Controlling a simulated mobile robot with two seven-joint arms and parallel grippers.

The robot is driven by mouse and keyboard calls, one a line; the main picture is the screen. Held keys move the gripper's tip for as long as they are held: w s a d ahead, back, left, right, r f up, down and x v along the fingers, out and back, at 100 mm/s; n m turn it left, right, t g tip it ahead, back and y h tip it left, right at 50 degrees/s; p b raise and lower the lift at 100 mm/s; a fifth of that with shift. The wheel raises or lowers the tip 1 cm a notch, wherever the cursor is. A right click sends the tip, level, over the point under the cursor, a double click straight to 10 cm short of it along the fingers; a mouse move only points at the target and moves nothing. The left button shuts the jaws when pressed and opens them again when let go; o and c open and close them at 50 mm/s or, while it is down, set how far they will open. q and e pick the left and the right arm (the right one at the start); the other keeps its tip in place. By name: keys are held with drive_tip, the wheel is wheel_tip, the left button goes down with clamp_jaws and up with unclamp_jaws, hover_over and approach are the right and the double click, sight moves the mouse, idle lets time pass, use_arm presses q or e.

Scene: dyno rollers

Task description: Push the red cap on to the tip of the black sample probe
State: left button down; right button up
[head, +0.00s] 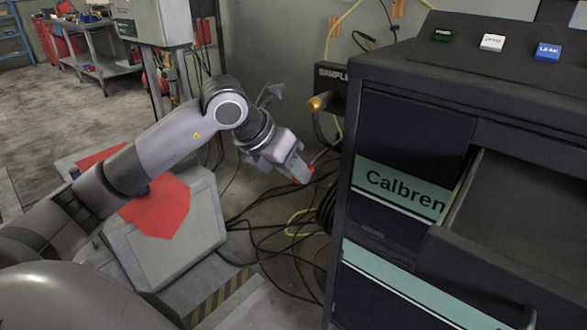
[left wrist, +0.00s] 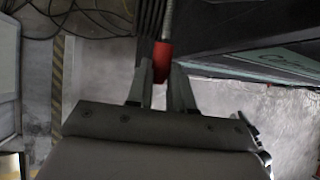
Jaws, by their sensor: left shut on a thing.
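My left gripper (head: 299,170) is shut on the red cap (head: 303,178), to the left of the dark cabinet. In the left wrist view the cap (left wrist: 162,52) sits between the two fingertips (left wrist: 160,74) and stands out beyond them. A thin grey ribbed rod, seemingly the sample probe (left wrist: 167,18), runs in line with the cap and meets its far end. I cannot tell how deep its tip sits in the cap. In the head view the probe (head: 321,154) is small, at the cap's upper right. My right gripper is out of sight.
The dark cabinet (head: 407,150) stands close on the right, with an open drawer (head: 520,225). A box marked SAMPL (head: 331,77) with a brass-coloured fitting (head: 318,103) is behind. Black cables (head: 275,228) lie on the floor below. A grey and red roller unit (head: 203,210) is at left.

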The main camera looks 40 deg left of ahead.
use_arm(q)
drive_tip(key=shift+w+r, duration=0.1)
drive_tip(key=shift+w, duration=0.45)
drive_tip(key=c, duration=0.9)
unclamp_jaws()
